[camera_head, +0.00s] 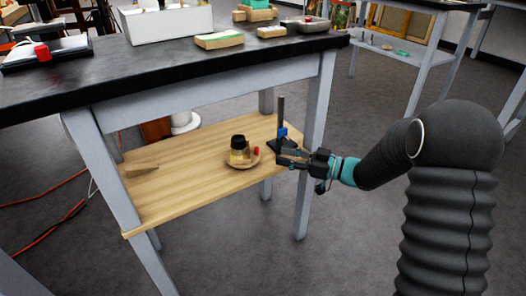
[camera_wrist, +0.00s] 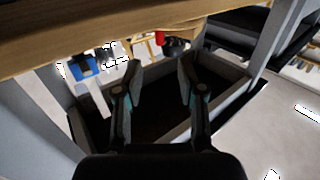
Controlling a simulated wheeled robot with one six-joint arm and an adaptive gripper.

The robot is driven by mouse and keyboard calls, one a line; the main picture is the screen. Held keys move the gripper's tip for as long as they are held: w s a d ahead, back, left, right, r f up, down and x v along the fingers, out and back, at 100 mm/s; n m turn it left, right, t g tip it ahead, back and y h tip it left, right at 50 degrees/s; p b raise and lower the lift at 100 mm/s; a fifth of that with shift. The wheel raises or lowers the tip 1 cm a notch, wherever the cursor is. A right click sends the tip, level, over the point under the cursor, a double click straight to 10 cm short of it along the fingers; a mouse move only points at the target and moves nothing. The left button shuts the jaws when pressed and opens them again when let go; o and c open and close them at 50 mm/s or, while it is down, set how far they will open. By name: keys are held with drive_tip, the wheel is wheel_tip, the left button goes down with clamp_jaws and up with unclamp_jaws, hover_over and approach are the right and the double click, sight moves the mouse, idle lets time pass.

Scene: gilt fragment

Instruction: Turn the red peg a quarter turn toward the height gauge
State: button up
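The red peg (camera_head: 256,150) stands on the right side of a round wooden dish (camera_head: 236,165) on the lower shelf, beside a black-topped jar (camera_head: 238,143). The red peg also shows small in the wrist view (camera_wrist: 159,37), beyond the fingers. The height gauge (camera_head: 281,112), a dark upright post with a blue slider, stands on the shelf to the right of the peg. A blue part, apparently its slider, shows at left in the wrist view (camera_wrist: 86,66). My gripper (camera_head: 280,157) is at the shelf's right end, apart from the peg. Its fingers (camera_wrist: 159,75) are spread and empty.
The wooden shelf (camera_head: 185,170) sits below a black tabletop (camera_head: 110,72), between grey legs. A wooden wedge (camera_head: 142,169) lies at its left. Orange cables (camera_head: 55,222) lie on the floor at left.

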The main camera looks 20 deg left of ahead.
drive_tip(key=a, duration=0.7)
drive_tip(key=shift+w+a, duration=0.2)
drive_tip(key=shift+w, duration=0.05)
clamp_jaws()
